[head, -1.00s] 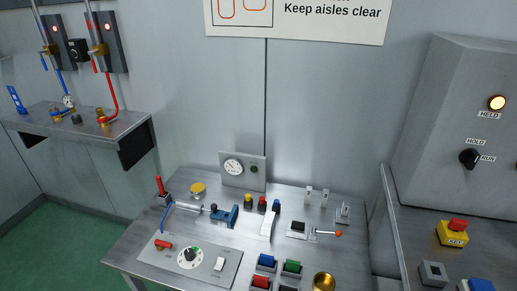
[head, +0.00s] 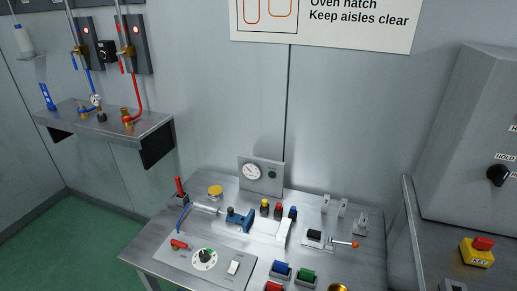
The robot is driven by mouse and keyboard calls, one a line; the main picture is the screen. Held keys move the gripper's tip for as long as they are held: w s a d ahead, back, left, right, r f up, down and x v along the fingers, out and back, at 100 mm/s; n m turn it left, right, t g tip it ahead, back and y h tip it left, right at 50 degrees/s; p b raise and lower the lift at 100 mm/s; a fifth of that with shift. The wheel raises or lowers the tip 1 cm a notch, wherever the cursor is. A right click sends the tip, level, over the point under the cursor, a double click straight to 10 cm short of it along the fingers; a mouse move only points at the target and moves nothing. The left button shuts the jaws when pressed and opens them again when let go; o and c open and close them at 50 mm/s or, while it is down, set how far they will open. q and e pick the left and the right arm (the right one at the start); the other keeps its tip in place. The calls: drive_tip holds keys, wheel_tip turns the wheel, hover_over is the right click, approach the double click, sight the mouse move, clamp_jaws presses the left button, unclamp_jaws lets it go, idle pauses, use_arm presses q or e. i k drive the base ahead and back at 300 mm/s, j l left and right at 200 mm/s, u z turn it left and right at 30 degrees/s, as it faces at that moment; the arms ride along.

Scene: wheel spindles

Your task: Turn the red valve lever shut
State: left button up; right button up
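A short red handle (head: 179,244) lies nearly flat on the plate at the front left of the steel bench, beside a black dial. Another red lever (head: 179,186) stands upright near the bench's back left corner. On the wall shelf at the left, a brass fitting with red parts (head: 127,117) joins a red hose. I cannot tell for sure which of these is the red valve lever. Neither of my grippers shows in the head view.
A grey control cabinet (head: 462,140) stands at the right. Green floor (head: 70,235) is open at the left.

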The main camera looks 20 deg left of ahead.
sight(176, 244)
drive_tip(key=u, duration=1.25)
